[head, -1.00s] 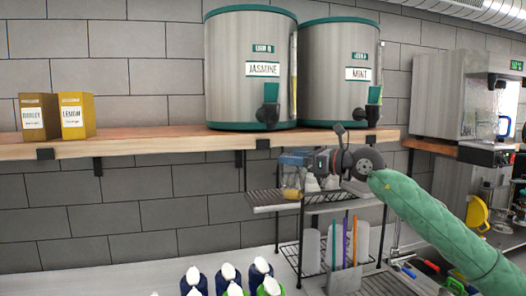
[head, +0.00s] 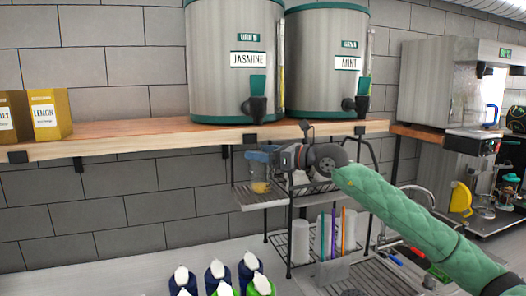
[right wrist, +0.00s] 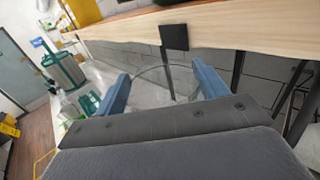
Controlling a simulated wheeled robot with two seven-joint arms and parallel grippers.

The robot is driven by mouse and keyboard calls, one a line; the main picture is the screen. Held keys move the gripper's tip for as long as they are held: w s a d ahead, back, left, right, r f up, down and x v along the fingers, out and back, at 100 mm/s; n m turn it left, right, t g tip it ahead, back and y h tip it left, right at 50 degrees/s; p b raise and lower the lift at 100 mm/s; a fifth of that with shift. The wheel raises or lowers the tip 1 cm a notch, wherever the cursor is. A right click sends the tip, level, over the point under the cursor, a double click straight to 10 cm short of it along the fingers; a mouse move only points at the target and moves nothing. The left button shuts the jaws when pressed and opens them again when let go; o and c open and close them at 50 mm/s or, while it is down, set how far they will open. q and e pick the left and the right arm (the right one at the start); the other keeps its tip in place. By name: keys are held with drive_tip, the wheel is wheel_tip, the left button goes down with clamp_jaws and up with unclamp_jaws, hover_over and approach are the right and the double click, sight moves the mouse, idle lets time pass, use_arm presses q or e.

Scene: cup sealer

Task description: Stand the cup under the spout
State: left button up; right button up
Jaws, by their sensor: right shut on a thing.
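My right gripper (head: 258,157) is shut on a clear cup (right wrist: 160,85). In the right wrist view the cup's rim shows between the two blue fingers. In the head view the cup hangs below the fingers, and yellow shows in its lower part (head: 260,187). The gripper is below the shelf edge, roughly under the jasmine dispenser (head: 222,98) in the picture. That dispenser's black spout (head: 255,108) hangs over the shelf's front. The mint dispenser (head: 318,98) stands to its right with its own spout (head: 357,104). My left gripper is not in view.
The wooden shelf (head: 150,143) runs above the gripper, with a lemon box (head: 46,118) at left. A wire rack (head: 262,202) is just below and behind the cup. Several capped bottles (head: 217,272) stand on the counter. A steel machine (head: 432,85) is at right.

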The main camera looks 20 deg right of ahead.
drive_tip(key=shift+w+a+f, duration=0.15)
drive_tip(key=shift+w+a, duration=0.1)
drive_tip(key=shift+a, duration=0.2)
drive_tip(key=shift+w+a+f, duration=0.1)
drive_tip(key=shift+w+a, duration=0.1)
drive_tip(key=shift+a, duration=0.2)
drive_tip(key=o, duration=1.1)
drive_tip(key=shift+d, duration=0.2)
drive_tip(key=shift+c, duration=0.2)
drive_tip(key=o, duration=0.3)
drive_tip(key=shift+s+d, duration=0.1)
drive_tip(key=shift+d, duration=0.15)
drive_tip(key=shift+o, duration=0.4)
drive_tip(key=shift+s+d, duration=0.1)
drive_tip(key=shift+s, duration=0.05)
use_arm(q)
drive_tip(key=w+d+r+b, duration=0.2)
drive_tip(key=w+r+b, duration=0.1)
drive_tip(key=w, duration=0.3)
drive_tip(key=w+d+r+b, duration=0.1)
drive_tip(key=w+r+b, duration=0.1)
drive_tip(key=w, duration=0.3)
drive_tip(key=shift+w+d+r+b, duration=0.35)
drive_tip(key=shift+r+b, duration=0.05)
drive_tip(key=shift+b, duration=0.3)
use_arm(e)
drive_tip(key=v, duration=1.1)
drive_tip(key=shift+s+r, duration=0.2)
drive_tip(key=shift+s, duration=0.1)
